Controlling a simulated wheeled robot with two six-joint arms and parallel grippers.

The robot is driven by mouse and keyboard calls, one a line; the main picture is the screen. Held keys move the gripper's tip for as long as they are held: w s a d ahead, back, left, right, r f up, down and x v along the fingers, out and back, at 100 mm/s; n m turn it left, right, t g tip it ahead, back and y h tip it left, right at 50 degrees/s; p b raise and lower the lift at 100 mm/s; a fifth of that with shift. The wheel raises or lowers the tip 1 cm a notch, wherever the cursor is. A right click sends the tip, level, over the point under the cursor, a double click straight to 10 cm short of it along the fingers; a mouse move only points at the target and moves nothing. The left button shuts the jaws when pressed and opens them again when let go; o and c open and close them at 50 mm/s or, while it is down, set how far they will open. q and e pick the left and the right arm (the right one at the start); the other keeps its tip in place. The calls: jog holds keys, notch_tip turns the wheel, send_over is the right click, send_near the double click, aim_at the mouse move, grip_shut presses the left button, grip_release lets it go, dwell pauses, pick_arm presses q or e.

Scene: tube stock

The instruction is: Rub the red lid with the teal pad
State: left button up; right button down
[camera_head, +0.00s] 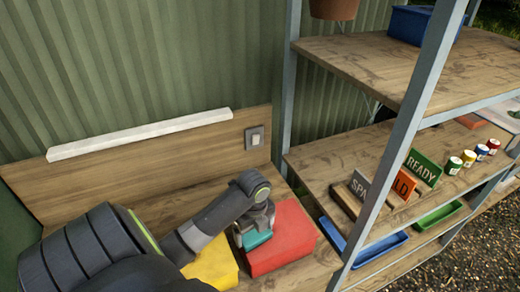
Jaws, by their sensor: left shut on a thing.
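The teal pad (258,239) is in my left gripper (257,222), which is shut on it and points down. The red lid (287,234) is a red block-like shape on the wooden bench, just right of the pad. The pad overlaps the left part of the red lid in the picture. I cannot tell whether it touches the lid's top or is just above or beside it. The gripper hides part of the pad and the lid's left edge. My right gripper is not in view.
A yellow item (213,263) lies left of the red lid, partly behind my arm. A wooden backboard with a switch (255,138) stands behind. At right, a metal shelf post (405,135) and shelves hold signs (404,184), small jars (468,158) and blue (380,248) and green (438,215) trays.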

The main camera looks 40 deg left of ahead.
pick_arm(q)
jog(key=shift+w+d, duration=0.9)
jog(key=shift+w, duration=1.25)
jog(key=shift+w+d, duration=0.95)
jog(key=shift+w, duration=1.2)
jog(key=shift+w+d, duration=0.9)
jog(key=shift+w, duration=1.25)
jog(key=shift+r, duration=1.45)
